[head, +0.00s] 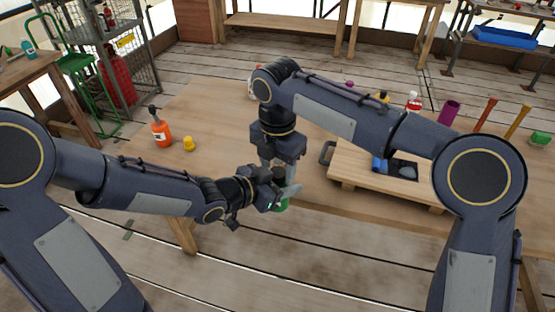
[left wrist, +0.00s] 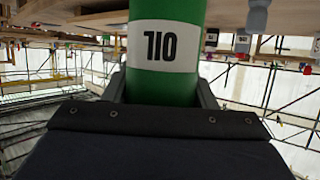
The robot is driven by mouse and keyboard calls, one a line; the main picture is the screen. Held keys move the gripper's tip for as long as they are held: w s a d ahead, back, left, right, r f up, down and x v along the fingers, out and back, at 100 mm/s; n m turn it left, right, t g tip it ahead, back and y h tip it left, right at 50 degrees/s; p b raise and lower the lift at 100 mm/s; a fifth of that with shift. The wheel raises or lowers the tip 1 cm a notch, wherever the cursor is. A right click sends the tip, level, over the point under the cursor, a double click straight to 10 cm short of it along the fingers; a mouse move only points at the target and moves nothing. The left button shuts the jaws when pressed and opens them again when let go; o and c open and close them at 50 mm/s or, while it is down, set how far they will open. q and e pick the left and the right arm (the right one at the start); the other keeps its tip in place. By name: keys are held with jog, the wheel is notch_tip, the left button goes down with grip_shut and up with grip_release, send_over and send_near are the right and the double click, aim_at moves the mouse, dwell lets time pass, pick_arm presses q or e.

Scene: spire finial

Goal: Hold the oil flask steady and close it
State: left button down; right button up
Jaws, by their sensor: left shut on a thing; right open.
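The oil flask (head: 281,206) is green and mostly hidden behind my grippers, over the near edge of the workbench. In the left wrist view the green flask (left wrist: 165,90) fills the middle, with a white label whose lettering "OIL" appears upside down. My left gripper (head: 287,192) is shut on the flask's body, with a finger on each side of it. My right gripper (head: 279,172) points down just above the flask and is open. The flask's mouth is hidden, and I cannot make out its cap.
An orange bottle (head: 161,131) and a small yellow object (head: 188,144) stand on the left of the workbench (head: 215,118). A wooden tray (head: 357,180) lies to the right. A purple cup (head: 449,112) and a green item (head: 541,138) stand farther right.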

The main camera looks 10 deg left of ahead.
jog(key=c, duration=1)
jog(key=m, duration=0.6)
jog(key=shift+m, duration=0.4)
jog(key=o, duration=1.1)
jog(key=shift+c, duration=0.2)
jog(key=shift+r, duration=2.25)
jog(key=shift+c, duration=0.3)
